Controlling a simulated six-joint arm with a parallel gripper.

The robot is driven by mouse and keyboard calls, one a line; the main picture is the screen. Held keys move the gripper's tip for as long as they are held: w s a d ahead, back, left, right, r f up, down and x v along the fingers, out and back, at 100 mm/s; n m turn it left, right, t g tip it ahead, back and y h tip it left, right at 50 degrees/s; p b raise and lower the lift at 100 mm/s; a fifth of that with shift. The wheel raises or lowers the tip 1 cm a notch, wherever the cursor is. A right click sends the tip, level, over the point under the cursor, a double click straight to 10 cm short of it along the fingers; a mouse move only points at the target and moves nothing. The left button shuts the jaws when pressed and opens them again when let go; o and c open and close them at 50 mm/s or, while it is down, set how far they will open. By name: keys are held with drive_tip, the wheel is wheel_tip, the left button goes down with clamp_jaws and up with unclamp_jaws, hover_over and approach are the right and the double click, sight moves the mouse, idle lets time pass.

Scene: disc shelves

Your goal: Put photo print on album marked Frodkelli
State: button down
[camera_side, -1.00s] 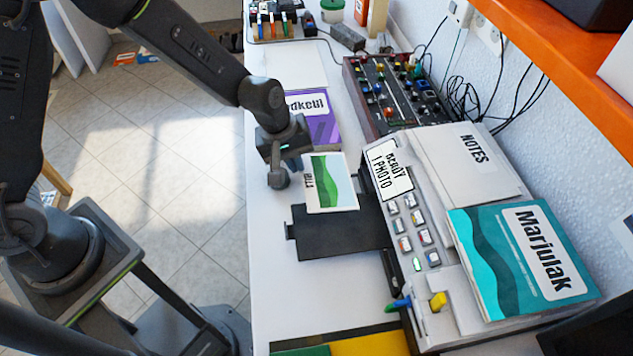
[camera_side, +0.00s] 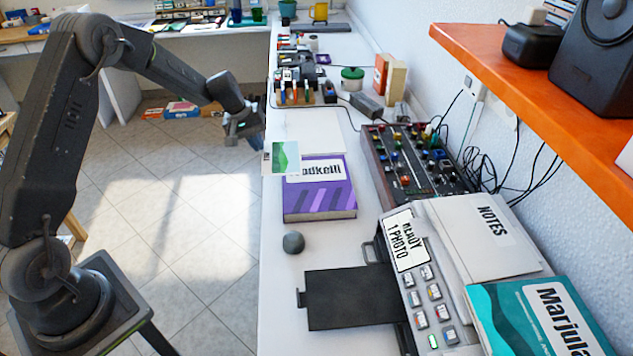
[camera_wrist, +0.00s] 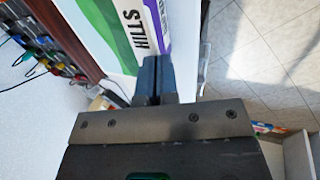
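The photo print (camera_side: 285,158), white with green waves, is held by my gripper (camera_side: 257,140) above the counter's left edge. It overlaps the far left corner of the purple album (camera_side: 320,200) in the side view and appears raised above it. The album lies flat, its label partly covered, reading "odkelli". In the wrist view, my gripper (camera_wrist: 150,75) has its blue fingers closed together on the edge of the print (camera_wrist: 100,25), which reads "HILLS". A strip of the purple album (camera_wrist: 157,15) shows beside it.
The printer (camera_side: 405,285) has an empty black tray (camera_side: 350,298). A teal album marked "Marjula" (camera_side: 535,325) lies at right. A control panel (camera_side: 415,165) stands right of the purple album.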

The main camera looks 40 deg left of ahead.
drive_tip(key=a, duration=0.3)
hover_over(300, 179)
drive_tip(key=f, duration=0.7)
drive_tip(key=shift+s+a, duration=0.4)
drive_tip(key=shift+f, duration=2)
drive_tip(key=c, duration=1.8)
unclamp_jaws()
drive_tip(key=shift+o, duration=0.7)
